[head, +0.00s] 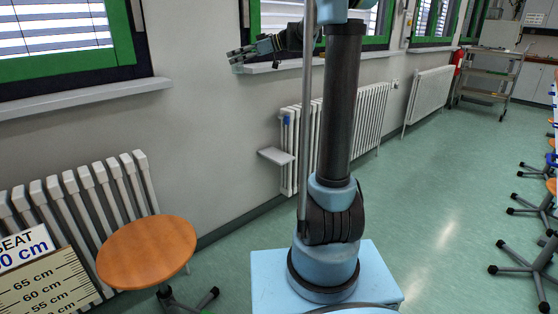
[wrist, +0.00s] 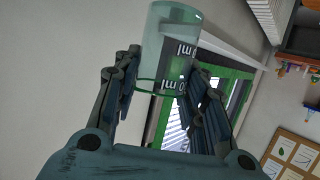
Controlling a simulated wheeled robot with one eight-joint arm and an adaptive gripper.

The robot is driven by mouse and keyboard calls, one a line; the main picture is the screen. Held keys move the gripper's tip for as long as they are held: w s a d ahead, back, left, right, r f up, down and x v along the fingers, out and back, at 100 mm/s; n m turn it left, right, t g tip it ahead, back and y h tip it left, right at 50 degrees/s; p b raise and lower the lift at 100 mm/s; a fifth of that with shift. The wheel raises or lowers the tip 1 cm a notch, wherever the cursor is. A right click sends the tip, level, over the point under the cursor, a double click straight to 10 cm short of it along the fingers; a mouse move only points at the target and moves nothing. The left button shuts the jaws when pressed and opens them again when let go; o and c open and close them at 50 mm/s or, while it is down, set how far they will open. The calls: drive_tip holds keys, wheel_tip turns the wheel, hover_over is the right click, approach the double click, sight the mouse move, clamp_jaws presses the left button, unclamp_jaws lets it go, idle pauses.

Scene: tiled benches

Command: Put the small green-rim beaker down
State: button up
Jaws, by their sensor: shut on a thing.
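The small green-rim beaker (wrist: 182,38) is clear, with a green ring and "ml" markings. In the wrist view it sits between the fingers of my gripper (wrist: 162,68), which is shut on it. In the head view my gripper (head: 241,56) is at the end of the raised arm, in front of the wall near the window sill. No support shows directly under the beaker in the wrist view.
A round wooden stool (head: 147,248) stands at lower left, beside a seat-height sign (head: 45,280). White radiators (head: 360,120) line the wall, with a small grey shelf (head: 277,156) nearby. A metal cart (head: 490,75) stands far right. The green floor between is open.

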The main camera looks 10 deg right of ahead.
drive_tip(key=w+d+f+m+t+h, duration=0.1)
drive_tip(key=w+d+f+t, duration=0.1)
drive_tip(key=w+d+f, duration=0.5)
drive_tip(key=w+d+f+m+t+h, duration=0.1)
drive_tip(key=w+d+f+m, duration=0.1)
drive_tip(key=d+f, duration=0.5)
drive_tip(key=w+d+f+m+t, duration=0.15)
drive_tip(key=w+d+f, duration=0.3)
drive_tip(key=f, duration=0.55)
drive_tip(key=d+f+m+t+h, duration=0.2)
drive_tip(key=d+f, duration=0.6)
drive_tip(key=f, duration=0.3)
drive_tip(key=d+f+m+t+h, duration=0.2)
drive_tip(key=d+f, duration=0.5)
drive_tip(key=f, duration=0.4)
hover_over(282, 156)
drive_tip(key=shift+d+f, duration=0.15)
drive_tip(key=shift+f, duration=1.65)
drive_tip(key=shift+d+f, duration=0.1)
drive_tip(key=shift+f, duration=1.65)
drive_tip(key=shift+w+a+f, duration=0.1)
drive_tip(key=shift+w+f, duration=0.05)
drive_tip(key=shift+f, duration=0.05)
drive_tip(key=shift+f, duration=0.1)
